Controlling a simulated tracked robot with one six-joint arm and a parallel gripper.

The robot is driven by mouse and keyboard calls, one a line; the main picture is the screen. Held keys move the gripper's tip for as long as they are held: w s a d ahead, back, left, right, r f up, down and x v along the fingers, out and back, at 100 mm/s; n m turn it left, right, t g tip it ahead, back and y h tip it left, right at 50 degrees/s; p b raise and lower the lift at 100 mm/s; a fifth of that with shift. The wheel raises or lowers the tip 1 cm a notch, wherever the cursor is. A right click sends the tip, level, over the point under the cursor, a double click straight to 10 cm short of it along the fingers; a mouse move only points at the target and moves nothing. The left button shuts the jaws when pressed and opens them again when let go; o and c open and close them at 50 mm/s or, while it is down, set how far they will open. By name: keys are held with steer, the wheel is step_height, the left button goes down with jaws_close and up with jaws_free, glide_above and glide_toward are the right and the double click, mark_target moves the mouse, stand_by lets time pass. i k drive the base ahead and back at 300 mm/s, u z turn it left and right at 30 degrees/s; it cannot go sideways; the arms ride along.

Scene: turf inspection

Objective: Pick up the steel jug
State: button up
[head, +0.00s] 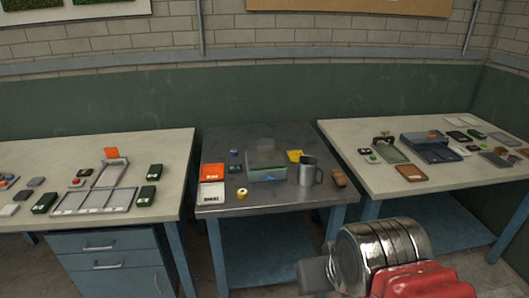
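The steel jug (307,173) stands upright on the dark middle table (225,143), toward its right side. It looks like a plain grey metal cylinder with a handle on its right. Nothing is holding it. Part of my own arm, metallic and red, shows at the bottom right, in front of the tables and apart from the jug. The fingers of my gripper do not show.
Left of the jug is a clear-sided box (267,172), with a yellow note (294,156) behind. A brown block (339,177) lies to its right. Yellow tape (242,193) lies near the front edge. Cluttered pale tables stand left (165,150) and right (350,135).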

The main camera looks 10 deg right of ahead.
mark_target(306, 175)
steer(key=i, duration=1.2)
steer(key=u, duration=0.55)
